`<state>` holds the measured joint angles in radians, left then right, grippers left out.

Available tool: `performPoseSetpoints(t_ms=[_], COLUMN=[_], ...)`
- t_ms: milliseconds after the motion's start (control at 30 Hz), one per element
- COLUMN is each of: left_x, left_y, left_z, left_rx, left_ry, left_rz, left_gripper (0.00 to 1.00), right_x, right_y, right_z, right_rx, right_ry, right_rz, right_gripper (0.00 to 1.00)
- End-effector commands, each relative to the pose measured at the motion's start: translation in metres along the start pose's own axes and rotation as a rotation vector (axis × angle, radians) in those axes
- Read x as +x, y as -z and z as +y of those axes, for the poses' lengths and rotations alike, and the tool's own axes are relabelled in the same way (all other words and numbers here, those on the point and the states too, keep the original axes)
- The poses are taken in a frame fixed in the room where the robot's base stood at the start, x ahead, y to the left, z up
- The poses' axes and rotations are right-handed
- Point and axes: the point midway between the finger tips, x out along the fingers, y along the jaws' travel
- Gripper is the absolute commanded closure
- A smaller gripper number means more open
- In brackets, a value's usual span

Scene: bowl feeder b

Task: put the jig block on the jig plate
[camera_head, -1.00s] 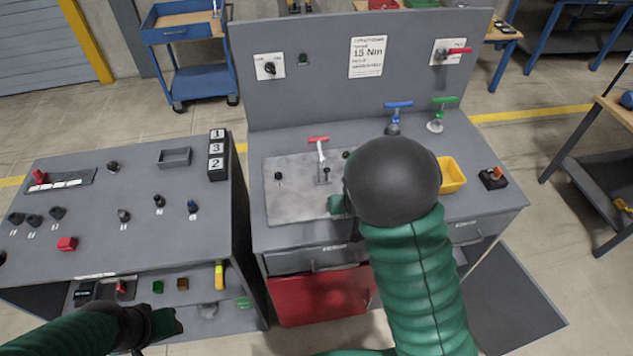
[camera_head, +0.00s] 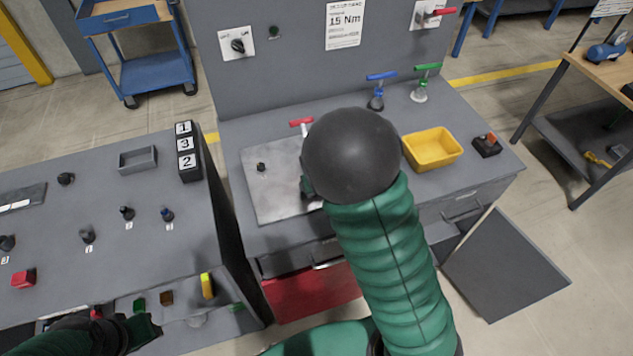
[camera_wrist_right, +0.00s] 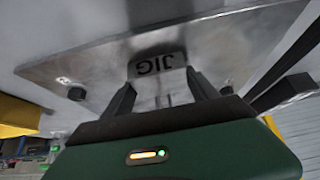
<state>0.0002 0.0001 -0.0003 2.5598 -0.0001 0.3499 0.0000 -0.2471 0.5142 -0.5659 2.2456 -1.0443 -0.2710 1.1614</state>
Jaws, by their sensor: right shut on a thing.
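The jig plate (camera_head: 262,203) is a flat grey metal plate on the middle bench in the head view. It also spans the wrist view (camera_wrist_right: 95,70), with a dark knob near its left corner. My right gripper (camera_wrist_right: 160,92) is shut on a grey block marked JIG (camera_wrist_right: 158,76), the jig block. The plate shows behind the block; I cannot tell if they touch. In the head view my right arm hides that gripper, the block and the plate's right part. My left gripper (camera_head: 140,332) is low at the left, away from the plate; its jaws are unclear.
A red-handled clamp (camera_head: 301,123) stands at the plate's back edge, partly hidden. A yellow bin (camera_head: 432,150) and a small black box (camera_head: 487,146) are to the right. Blue and green T-handles stand behind. The left bench holds a grey tray (camera_head: 138,159) and several knobs.

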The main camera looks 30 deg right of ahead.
Motion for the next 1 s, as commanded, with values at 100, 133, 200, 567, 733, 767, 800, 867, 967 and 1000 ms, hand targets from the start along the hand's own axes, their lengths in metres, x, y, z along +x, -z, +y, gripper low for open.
performPoseSetpoints(t_ms=[100, 133, 200, 567, 733, 767, 800, 867, 967, 1000], left_x=[0.001, 0.001, 0.001, 0.001, -0.006, -0.008, -0.011, -0.018, -0.03, -0.035], left_y=[0.0, 0.0, 0.0, 0.0, 0.001, 0.002, 0.003, 0.004, 0.007, 0.008], left_z=[0.0, 0.0, 0.0, 0.0, 0.0, 0.0, 0.0, 0.0, 0.0, 0.0], left_rx=[0.0, 0.0, 0.0, 0.0, 0.0, 0.0, 0.0, 0.0, 0.0, 0.0], left_ry=[0.0, 0.0, 0.0, 0.0, 0.0, 0.0, 0.0, 0.0, 0.0, 0.0], left_rz=[0.0, 0.0, 0.0, 0.0, 0.0, 0.0, 0.0, 0.0, 0.0, 0.0], left_gripper=[0.64, 0.64, 0.64, 0.64, 0.64, 0.64, 0.64, 0.64, 0.64, 0.64], right_x=[0.002, 0.002, 0.002, 0.002, -0.01, -0.016, -0.025, -0.042, -0.071, -0.082], right_y=[-0.001, -0.001, -0.001, 0.0, 0.003, 0.004, 0.005, 0.006, 0.006, 0.006], right_z=[0.001, 0.001, 0.001, 0.0, 0.0, 0.0, 0.0, -0.001, 0.0, 0.0], right_rx=[0.0, 0.0, 0.0, 0.0, 0.003, 0.004, 0.004, 0.004, 0.004, 0.004], right_ry=[0.0, 0.0, 0.0, -0.001, 0.001, 0.002, 0.001, 0.004, 0.002, 0.003], right_rz=[0.0, 0.0, -0.001, 0.0, 0.001, 0.003, 0.003, 0.005, 0.004, 0.004], right_gripper=[0.24, 0.2, 0.11, 0.1, 0.1, 0.1, 0.1, 0.1, 0.1, 0.1])
